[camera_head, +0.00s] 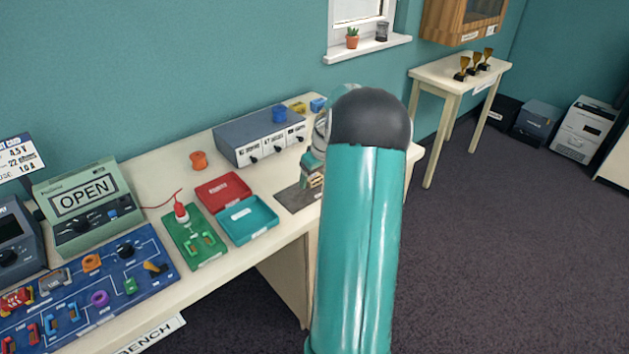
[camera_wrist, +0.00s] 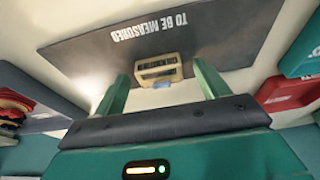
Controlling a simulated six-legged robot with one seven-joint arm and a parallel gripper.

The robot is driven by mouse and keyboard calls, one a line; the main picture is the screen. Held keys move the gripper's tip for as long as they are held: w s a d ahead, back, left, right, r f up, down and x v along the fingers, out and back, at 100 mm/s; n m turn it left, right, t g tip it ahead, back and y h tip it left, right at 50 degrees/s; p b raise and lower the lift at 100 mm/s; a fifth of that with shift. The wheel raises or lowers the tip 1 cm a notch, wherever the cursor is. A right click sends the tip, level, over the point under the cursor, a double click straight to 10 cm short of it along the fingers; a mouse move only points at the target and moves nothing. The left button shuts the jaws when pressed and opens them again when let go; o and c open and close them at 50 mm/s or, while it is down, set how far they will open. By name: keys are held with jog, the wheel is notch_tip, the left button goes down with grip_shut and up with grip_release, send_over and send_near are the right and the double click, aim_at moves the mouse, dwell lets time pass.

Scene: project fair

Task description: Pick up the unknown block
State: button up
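The block (camera_wrist: 158,67) is small and beige with dark slots. It sits on a dark mat (camera_wrist: 95,57) marked "TO BE MEASURED". In the wrist view my gripper (camera_wrist: 161,74) is open, with one green finger on each side of the block and gaps between fingers and block. A small light-blue patch shows at the block's near side; I cannot tell what it is. In the head view my gripper (camera_head: 312,168) is low over the mat (camera_head: 297,198), partly hidden behind my arm.
A grey instrument box (camera_head: 260,137) stands behind the mat. A red tray (camera_head: 222,190) and a teal tray (camera_head: 248,220) lie to its left. An orange spool (camera_head: 198,160), a green board (camera_head: 193,238) and a blue board (camera_head: 95,290) are further left.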

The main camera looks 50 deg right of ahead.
jog(key=c, duration=1)
jog(key=shift+r, duration=0.15)
